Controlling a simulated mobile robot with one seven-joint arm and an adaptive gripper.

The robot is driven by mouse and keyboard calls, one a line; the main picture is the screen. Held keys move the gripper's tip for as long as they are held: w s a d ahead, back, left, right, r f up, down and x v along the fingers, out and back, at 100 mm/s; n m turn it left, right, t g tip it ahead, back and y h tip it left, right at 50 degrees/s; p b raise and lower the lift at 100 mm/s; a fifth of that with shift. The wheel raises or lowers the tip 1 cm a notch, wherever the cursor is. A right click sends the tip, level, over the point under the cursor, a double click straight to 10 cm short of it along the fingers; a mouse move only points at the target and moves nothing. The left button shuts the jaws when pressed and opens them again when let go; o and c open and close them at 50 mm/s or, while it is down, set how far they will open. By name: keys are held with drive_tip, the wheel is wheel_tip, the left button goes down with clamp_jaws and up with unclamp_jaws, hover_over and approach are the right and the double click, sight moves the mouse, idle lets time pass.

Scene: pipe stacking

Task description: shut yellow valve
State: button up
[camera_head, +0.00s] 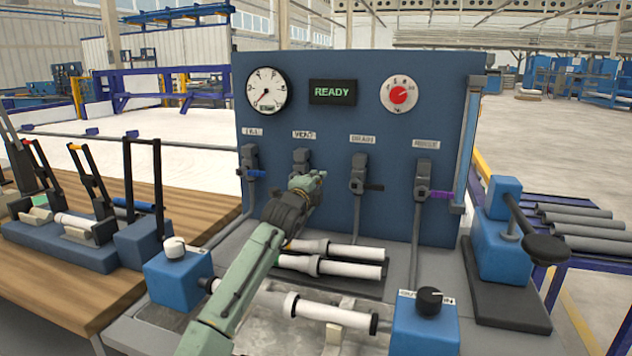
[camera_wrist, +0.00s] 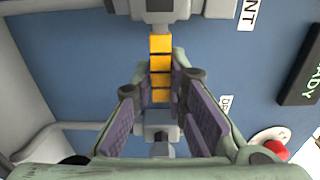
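The yellow valve handle (camera_wrist: 160,68) is a banded bar in the wrist view, reaching from a grey valve body at the top of the picture down between my fingers. My gripper (camera_wrist: 160,80) is open, with one purple-padded finger on each side of the handle. A gap shows on both sides, though contact at the tips is hard to tell. In the head view my gripper (camera_head: 308,182) is in front of the valve body (camera_head: 301,160) under the VENT label and hides the yellow handle.
The blue panel carries neighbouring valves with blue (camera_head: 257,174), black (camera_head: 374,187) and purple (camera_head: 441,195) handles. A gauge (camera_head: 267,91), a READY display (camera_head: 332,92) and a red-centred dial (camera_head: 399,95) sit above. White pipes (camera_head: 345,268) lie on the bench below my arm.

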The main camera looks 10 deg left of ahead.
drive_tip(key=o, duration=0.4)
drive_tip(key=shift+o, duration=0.2)
drive_tip(key=shift+s, duration=0.1)
drive_tip(key=s+a, duration=0.2)
drive_tip(key=s, duration=0.9)
drive_tip(key=shift+s+a, duration=0.15)
drive_tip(key=shift+s, duration=0.15)
